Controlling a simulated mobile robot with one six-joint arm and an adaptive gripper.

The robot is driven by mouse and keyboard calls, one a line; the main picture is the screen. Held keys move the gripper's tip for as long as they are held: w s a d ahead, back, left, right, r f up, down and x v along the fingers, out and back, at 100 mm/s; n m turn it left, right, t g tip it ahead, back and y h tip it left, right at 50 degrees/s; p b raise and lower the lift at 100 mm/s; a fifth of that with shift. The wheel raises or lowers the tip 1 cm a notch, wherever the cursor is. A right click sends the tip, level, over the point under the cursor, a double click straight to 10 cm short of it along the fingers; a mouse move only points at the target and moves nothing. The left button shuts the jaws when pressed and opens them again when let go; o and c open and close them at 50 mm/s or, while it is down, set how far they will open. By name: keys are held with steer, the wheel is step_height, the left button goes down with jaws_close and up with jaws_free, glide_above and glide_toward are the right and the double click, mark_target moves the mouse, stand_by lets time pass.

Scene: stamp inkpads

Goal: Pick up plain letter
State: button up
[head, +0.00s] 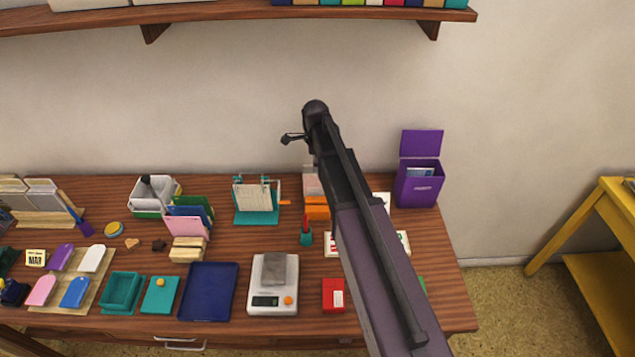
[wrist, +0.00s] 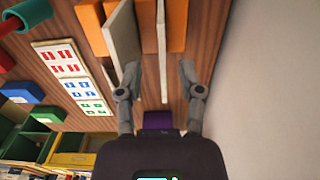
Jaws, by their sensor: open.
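Pale flat letters stand on edge in an orange holder (head: 316,208), partly hidden behind my arm in the head view. In the wrist view the orange holder (wrist: 178,25) shows with a wider grey-white letter (wrist: 122,35) at left and a thin pale letter (wrist: 162,50) seen edge-on. I cannot tell which is the plain letter. My gripper (wrist: 159,82) is open and empty, its fingers spread to either side of the thin letter's line. The left fingertip is close to the wider letter's end; contact is unclear. In the head view my gripper (head: 290,138) is above the desk's back.
A purple box (head: 418,186) with a raised lid stands right of the holder. A teal card stand (head: 257,214) is at left. A scale (head: 272,300) and a red box (head: 334,295) are in front. A wooden shelf (head: 220,13) hangs above.

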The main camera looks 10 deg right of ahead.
stand_by(0.3)
steer(key=shift+d+f+b, duration=0.15)
steer(key=shift+f+b, duration=1.15)
steer(key=shift+d+f+b, duration=0.1)
steer(key=shift+f+b, duration=1.2)
jaws_close()
